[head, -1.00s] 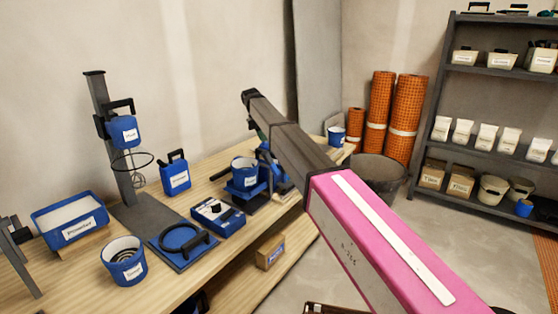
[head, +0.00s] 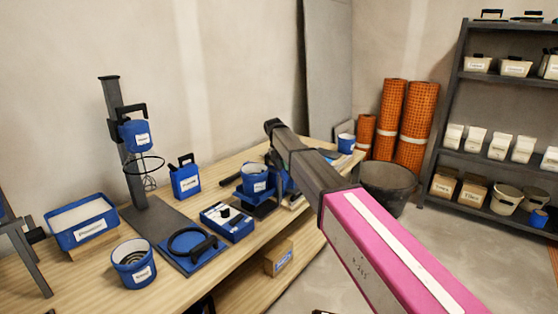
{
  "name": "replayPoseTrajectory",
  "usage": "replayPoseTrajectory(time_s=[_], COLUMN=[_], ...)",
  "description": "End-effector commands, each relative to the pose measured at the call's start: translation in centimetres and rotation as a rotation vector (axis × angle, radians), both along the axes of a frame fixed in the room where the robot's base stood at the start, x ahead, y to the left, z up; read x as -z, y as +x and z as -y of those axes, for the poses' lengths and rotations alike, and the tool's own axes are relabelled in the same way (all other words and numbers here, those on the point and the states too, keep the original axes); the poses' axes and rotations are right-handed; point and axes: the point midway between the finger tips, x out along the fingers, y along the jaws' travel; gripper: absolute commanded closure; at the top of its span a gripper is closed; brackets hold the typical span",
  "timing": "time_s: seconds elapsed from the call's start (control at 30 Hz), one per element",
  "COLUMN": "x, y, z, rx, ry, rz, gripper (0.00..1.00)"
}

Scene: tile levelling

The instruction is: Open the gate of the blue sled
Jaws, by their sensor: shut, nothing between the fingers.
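A blue piece of equipment (head: 289,186) stands on the workbench, partly hidden behind my arm. It may be the blue sled, but I cannot make out its gate or whether that is open or shut. Just left of it, a blue labelled cup (head: 254,177) sits on a small blue stand with a dark base. My arm reaches across from the lower right, over the bench. Its dark far end is above and behind the cup. My gripper's fingers do not show; the arm covers that area.
On the wooden bench (head: 75,285) stand a blue tray (head: 82,238), a blue bucket (head: 134,279), a mixer stand (head: 128,150), a blue canister (head: 185,181) and a blue control box (head: 228,227). A dark tub (head: 388,200) and shelving (head: 450,120) are at right. Floor between is clear.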

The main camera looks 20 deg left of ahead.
Motion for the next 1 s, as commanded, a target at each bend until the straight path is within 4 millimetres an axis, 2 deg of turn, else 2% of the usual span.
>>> replayPoseTrajectory(time_s=[0.13, 0.57, 1.0], x=[0.0, 0.0, -0.2], y=[-0.5, -0.6, -0.9], z=[1.1, 1.3, 2.0], rx=[-0.001, -0.001, 0.0], ry=[0.0, 0.011, 0.147], rz=[0.0, 0.005, 0.06], gripper=[1.0, 1.0, 1.0])
